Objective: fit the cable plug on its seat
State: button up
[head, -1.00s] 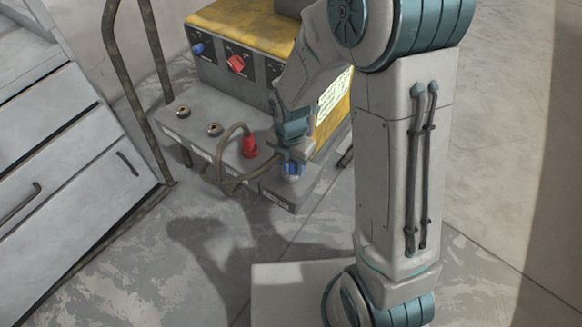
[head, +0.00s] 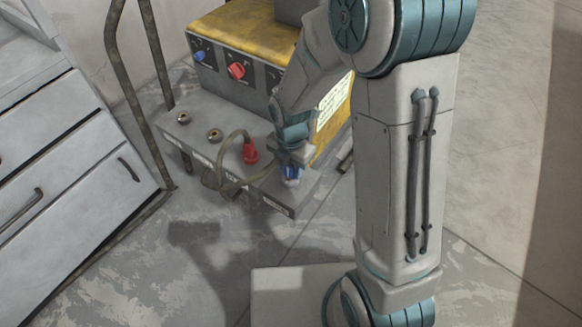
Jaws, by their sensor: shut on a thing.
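My gripper (head: 292,164) points down over the right front part of the grey ledge of the machine. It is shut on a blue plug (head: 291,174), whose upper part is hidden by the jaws. I cannot tell whether the blue plug touches the ledge or sits on a seat there. A red plug (head: 249,154) stands on the ledge to the left of my gripper, and a brown cable (head: 222,150) loops from its top. Two round metal sockets (head: 183,117) (head: 214,135) show open on the left part of the ledge.
The yellow and grey machine (head: 225,60) with a blue knob (head: 199,56) and a red knob (head: 236,71) rises behind the ledge (head: 195,135). A metal rail (head: 140,95) and a drawer cabinet (head: 75,155) stand at the left. The floor in front is clear.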

jog(key=shift+r+p, duration=2.25)
jog(key=shift+r, duration=0.2)
